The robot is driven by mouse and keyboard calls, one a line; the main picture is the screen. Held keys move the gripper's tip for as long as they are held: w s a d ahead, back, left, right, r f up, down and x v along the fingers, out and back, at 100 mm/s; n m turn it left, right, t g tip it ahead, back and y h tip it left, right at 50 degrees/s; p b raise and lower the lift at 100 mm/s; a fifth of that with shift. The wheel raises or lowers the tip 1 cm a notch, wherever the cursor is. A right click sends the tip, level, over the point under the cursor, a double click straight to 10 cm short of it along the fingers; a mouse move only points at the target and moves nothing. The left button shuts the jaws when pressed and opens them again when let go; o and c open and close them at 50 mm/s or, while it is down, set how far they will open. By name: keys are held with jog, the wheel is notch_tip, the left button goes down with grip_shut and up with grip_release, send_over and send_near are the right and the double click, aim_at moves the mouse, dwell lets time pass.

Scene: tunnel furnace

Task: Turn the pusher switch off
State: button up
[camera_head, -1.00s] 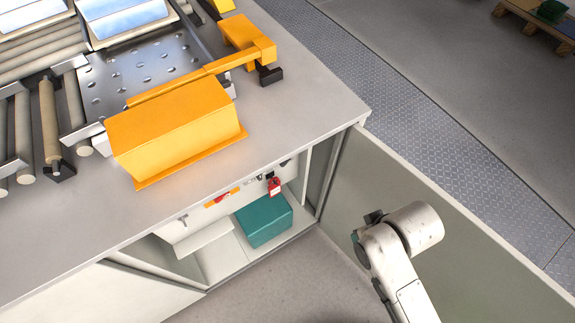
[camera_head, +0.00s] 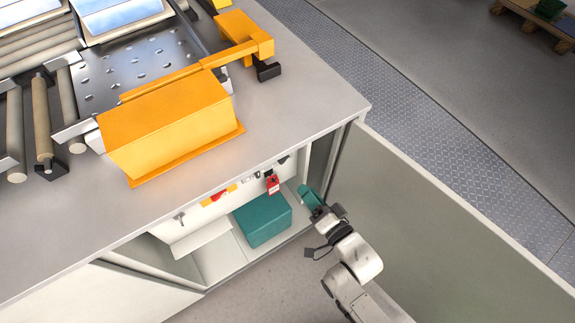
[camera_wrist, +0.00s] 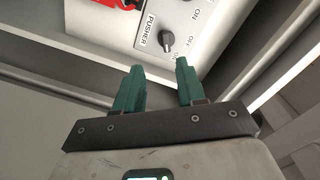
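The pusher switch (camera_wrist: 166,41) is a dark rotary knob on a white panel in the wrist view, beside the label PUSHER, with ON and OFF marks near it. I cannot tell its setting for certain. My gripper (camera_wrist: 158,72) has two teal fingers, open and apart with nothing between them, just short of the knob. In the head view my gripper (camera_head: 306,192) is at the open cabinet's right side, near the control panel (camera_head: 200,207). The pusher knob is not clear in the head view.
A red padlock (camera_head: 273,185) hangs on the panel, and a red button (camera_head: 218,195) is left of it. A teal box (camera_head: 263,220) sits on the cabinet floor. The open door (camera_head: 430,215) stands right of my arm. The worktop (camera_head: 300,105) overhangs the panel.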

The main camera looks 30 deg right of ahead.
aim_at(284, 162)
jog(key=shift+t, duration=0.3)
jog(key=w, duration=0.3)
jog(key=w+a, duration=0.1)
jog(key=w, duration=0.6)
jog(key=shift+w+a+r, duration=0.15)
jog(key=shift+w+r, duration=0.05)
jog(key=shift+w, duration=0.1)
grip_shut()
